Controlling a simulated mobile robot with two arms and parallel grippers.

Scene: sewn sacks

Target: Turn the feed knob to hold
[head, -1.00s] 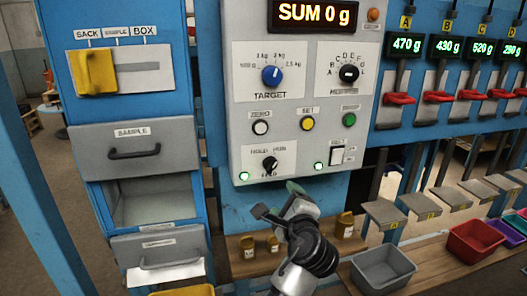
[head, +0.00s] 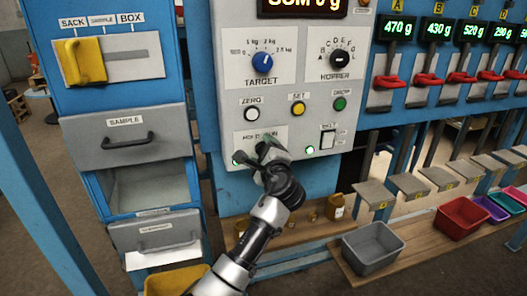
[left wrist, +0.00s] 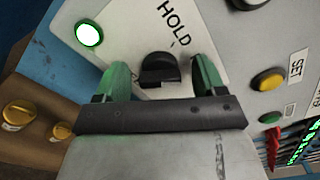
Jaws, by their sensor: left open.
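The black feed knob (left wrist: 160,70) sits on a white plate with the word HOLD in the left wrist view. My left gripper (left wrist: 157,80) is open, with one green fingertip on each side of the knob and a gap visible around it. In the head view my left gripper (head: 262,150) covers the knob and part of its HOLD/RUN plate (head: 250,138). A green lamp (left wrist: 89,34) glows beside the plate. My right gripper is not in view.
The control panel also has the blue TARGET knob (head: 262,62), the HOPPER knob (head: 340,60), the yellow SET button (head: 298,108) and the BELT switch (head: 327,140). A grey bin (head: 372,250) stands on the wooden shelf at lower right. Brass weights (left wrist: 22,112) stand below the panel.

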